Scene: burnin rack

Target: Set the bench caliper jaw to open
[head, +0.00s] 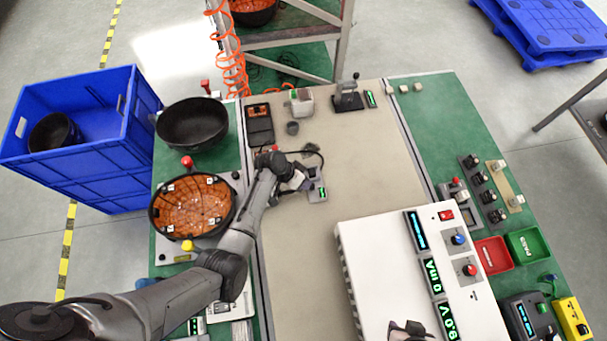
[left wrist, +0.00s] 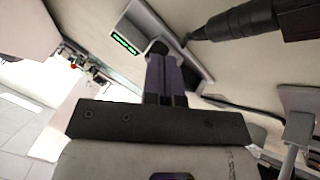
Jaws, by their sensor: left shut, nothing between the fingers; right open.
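A small grey device with a green display, which looks like the bench caliper (head: 317,190), lies on the beige mat near the middle of the bench. In the left wrist view the caliper (left wrist: 190,70) is a grey body with a green readout and a dark rounded part close to my fingertips. My left gripper (head: 303,181) is at its upper left side. The fingers (left wrist: 160,58) are shut with nothing between them, and they hide part of the caliper. Whether they touch it I cannot tell. My right gripper (head: 408,332) shows only partly at the bottom edge, open.
A white instrument box (head: 385,245) stands right of the caliper. A black lever stand (head: 348,98) and a black meter (head: 259,124) are at the back. An orange-lined bowl (head: 192,207) is on the left. The beige mat (head: 375,160) is clear right of the caliper.

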